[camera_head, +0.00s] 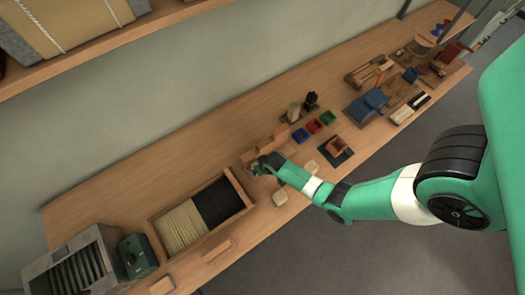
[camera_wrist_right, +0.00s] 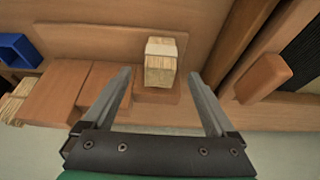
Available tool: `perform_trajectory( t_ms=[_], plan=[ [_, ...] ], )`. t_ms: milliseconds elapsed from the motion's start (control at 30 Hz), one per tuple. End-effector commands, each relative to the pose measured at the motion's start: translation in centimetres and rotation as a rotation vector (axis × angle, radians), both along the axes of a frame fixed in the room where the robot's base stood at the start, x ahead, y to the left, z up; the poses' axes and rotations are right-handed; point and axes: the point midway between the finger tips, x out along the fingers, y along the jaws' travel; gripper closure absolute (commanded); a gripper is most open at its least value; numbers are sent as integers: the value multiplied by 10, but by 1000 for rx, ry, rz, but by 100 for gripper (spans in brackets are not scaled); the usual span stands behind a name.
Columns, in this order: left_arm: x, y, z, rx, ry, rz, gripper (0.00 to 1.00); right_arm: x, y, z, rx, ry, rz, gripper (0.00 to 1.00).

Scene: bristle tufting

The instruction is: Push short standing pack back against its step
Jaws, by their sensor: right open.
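The short standing pack (camera_wrist_right: 161,72) is a bundle of pale bristles with a whitish band, upright on a thin wooden base in the right wrist view. A wooden board (camera_wrist_right: 105,43) runs behind it, and brown step-like blocks (camera_wrist_right: 62,92) stand to its left. I cannot tell whether the pack touches the board. My right gripper (camera_wrist_right: 160,74) is open and empty, its fingers on either side of the pack in the picture with gaps. In the head view, my right gripper (camera_head: 259,166) is at the wooden fixture (camera_head: 274,143) and hides the pack. My left gripper is not in view.
A wooden tray of pale and black bristles (camera_head: 182,228) lies left of the gripper; its wall is close on the right in the wrist view. A rounded wooden block (camera_wrist_right: 263,78) sits there too. Small blue, red and green bins (camera_head: 314,126) stand to the right.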

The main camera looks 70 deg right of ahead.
Motion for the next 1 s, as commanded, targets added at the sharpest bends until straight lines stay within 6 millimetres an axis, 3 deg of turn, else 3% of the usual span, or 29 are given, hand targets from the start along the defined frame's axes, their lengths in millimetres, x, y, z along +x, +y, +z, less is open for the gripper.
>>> perform_trajectory(
  t_ms=[33,300,700,767,1000],
  plan=[
    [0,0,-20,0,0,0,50,3,-3,-20,1,1,-1,9],
    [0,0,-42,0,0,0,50,16,-13,-51,-1,1,0,9],
    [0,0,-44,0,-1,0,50,18,-15,-57,0,0,0,9],
    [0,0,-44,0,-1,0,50,18,-15,-57,0,0,0,16],
    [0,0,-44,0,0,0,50,18,-15,-57,0,0,0,59]
  ],
)
